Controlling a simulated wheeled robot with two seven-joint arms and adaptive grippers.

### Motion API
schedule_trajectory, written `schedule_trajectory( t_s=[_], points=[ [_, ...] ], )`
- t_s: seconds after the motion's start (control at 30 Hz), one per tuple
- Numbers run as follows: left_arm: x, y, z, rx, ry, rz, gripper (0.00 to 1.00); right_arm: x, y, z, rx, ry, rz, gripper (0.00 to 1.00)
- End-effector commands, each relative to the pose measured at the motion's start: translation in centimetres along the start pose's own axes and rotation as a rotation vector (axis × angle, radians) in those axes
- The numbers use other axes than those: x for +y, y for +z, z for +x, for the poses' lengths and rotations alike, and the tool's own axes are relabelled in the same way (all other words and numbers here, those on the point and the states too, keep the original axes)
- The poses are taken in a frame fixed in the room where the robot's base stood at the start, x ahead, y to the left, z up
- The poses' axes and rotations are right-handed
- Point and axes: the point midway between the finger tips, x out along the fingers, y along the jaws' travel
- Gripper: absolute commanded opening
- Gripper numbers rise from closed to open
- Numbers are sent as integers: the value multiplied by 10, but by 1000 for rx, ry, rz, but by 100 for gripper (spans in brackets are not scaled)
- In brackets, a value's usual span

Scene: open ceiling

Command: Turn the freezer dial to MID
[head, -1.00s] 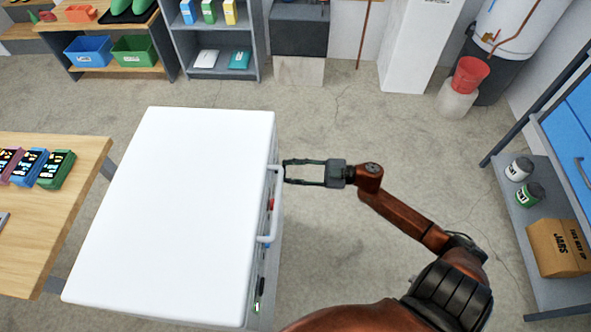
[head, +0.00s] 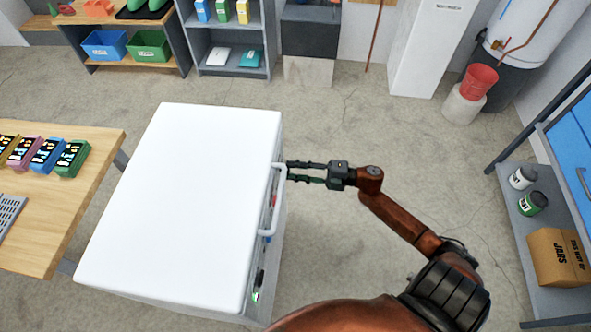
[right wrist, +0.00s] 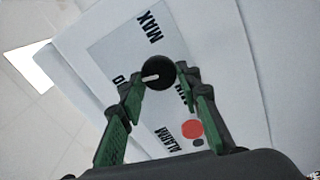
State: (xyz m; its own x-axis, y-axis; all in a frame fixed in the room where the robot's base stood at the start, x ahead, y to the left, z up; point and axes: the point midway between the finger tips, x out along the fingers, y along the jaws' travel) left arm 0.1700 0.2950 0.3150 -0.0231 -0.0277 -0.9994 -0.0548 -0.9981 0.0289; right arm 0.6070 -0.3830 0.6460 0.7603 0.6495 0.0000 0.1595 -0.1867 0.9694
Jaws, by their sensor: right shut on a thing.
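The white freezer (head: 185,205) stands left of my right arm with its lid down. In the right wrist view its panel (right wrist: 117,47) shows a round black dial (right wrist: 159,72) with a white mark at its left side, toward a label that a finger partly hides and that seems to end in D. MAX is readable above the dial; another label at the right is partly covered. My right gripper (right wrist: 158,92) is shut on the dial, one finger at each side. In the head view the same gripper (head: 289,171) is at the freezer's right side. My left gripper is not in view.
A red round light (right wrist: 192,129) sits beside the ALARM label on the panel. A white handle (head: 271,207) sticks out from the freezer's right side, close to my fingers. A wooden table (head: 87,180) stands at left, shelving (head: 511,215) at right.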

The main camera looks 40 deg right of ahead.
Motion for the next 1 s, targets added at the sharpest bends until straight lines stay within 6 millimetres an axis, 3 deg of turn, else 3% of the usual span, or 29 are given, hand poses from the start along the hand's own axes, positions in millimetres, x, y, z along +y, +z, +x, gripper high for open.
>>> schedule_trajectory(
  t_s=[0.4, 1.0],
  points=[
    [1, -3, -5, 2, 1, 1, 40, -1, 2, 0, -4, 1, -212, 7],
    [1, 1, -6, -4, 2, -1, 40, 0, 2, 0, -4, 1, -250, 7]
  ],
)
